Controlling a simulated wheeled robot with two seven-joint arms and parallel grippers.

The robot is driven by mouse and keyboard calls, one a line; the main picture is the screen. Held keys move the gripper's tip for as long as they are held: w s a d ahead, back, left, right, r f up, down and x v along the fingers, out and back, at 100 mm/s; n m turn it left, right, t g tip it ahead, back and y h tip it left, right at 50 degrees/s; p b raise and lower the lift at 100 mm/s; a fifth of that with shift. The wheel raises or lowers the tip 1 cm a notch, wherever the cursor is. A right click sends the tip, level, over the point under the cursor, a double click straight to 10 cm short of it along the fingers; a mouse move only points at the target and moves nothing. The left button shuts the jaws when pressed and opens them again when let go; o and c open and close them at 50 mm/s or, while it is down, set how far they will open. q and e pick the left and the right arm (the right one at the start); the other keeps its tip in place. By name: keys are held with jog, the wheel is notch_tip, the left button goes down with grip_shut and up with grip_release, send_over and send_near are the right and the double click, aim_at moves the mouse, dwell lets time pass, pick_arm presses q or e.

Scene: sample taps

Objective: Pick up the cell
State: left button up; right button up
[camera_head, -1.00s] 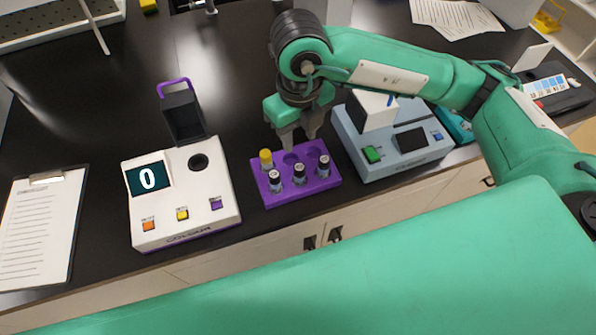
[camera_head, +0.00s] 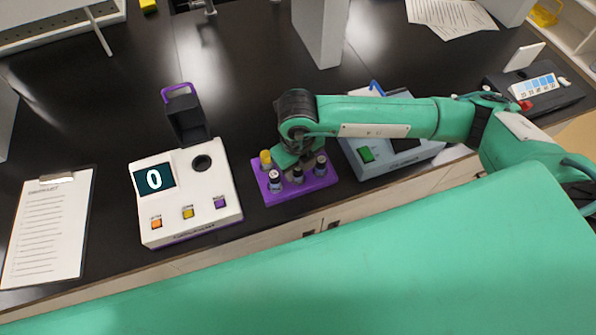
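The purple rack (camera_head: 300,189) holds several small vials. A yellow-capped one (camera_head: 265,158) stands at its back left. Three dark-capped vials stand along the front: a left one (camera_head: 274,182), a middle one (camera_head: 297,176) and a right one (camera_head: 320,165). Which of them is the cell I cannot tell. My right gripper (camera_head: 296,165) is low over the rack, just behind the middle vial. Its fingertips are hidden by the hand and the vials, so I cannot see whether it is around or touching one. My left gripper is out of view.
A white meter (camera_head: 182,225) reading 0, with an open lid (camera_head: 186,117), stands left of the rack. A grey-blue device (camera_head: 367,165) stands close on the right, partly behind my arm. A clipboard (camera_head: 47,230) lies far left. A grey post (camera_head: 320,30) rises behind.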

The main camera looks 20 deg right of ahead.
jog(key=shift+f, duration=0.1)
jog(key=c, duration=0.6)
jog(key=shift+c, duration=0.2)
